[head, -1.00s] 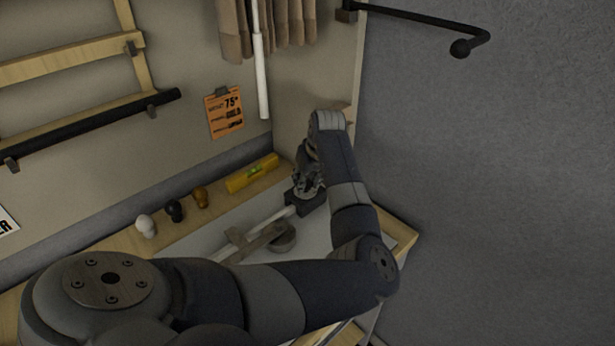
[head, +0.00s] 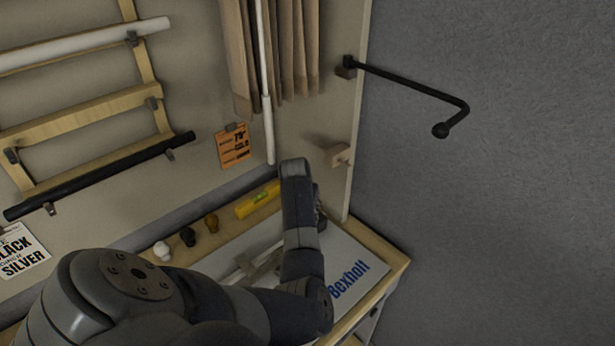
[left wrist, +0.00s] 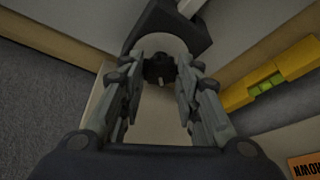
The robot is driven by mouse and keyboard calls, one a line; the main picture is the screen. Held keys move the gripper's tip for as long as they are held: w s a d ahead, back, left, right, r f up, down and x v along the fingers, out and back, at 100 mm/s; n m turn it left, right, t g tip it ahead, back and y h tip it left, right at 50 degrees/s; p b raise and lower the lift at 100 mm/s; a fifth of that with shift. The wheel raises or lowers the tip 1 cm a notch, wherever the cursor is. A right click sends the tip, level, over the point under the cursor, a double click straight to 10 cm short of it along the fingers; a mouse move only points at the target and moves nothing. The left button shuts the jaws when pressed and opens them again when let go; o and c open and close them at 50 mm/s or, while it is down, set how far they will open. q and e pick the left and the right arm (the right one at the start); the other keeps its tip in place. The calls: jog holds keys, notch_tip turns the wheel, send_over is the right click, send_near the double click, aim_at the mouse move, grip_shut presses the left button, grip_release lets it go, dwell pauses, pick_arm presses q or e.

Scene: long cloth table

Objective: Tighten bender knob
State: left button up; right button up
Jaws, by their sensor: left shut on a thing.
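The bender lies on the worktop. In the head view only its pale bar and handle (head: 255,268) show, with the rest behind my left arm. In the left wrist view its dark block (left wrist: 195,35) is at the top, with a pale round part in front. A small dark knob (left wrist: 160,68) is between the fingers of my left gripper (left wrist: 160,64), which is shut on it. In the head view the gripper is mostly hidden behind its own wrist. My right gripper is not in view.
A yellow level (head: 257,200) lies at the back of the worktop, with white, black and brown knobs (head: 188,236) to its left. A white mat (head: 345,265) with blue lettering covers the right end. Curtains (head: 270,55) and a rod hang behind.

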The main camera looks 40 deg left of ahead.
pick_arm(q)
jog(key=shift+a+r+m+p, duration=0.1)
jog(key=shift+m+p, duration=0.2)
jog(key=shift+m, duration=0.1)
dwell(0.3)
jog(key=o, duration=1.1)
jog(key=shift+c, duration=0.2)
jog(key=v, duration=0.7)
jog(key=shift+s+r, duration=0.15)
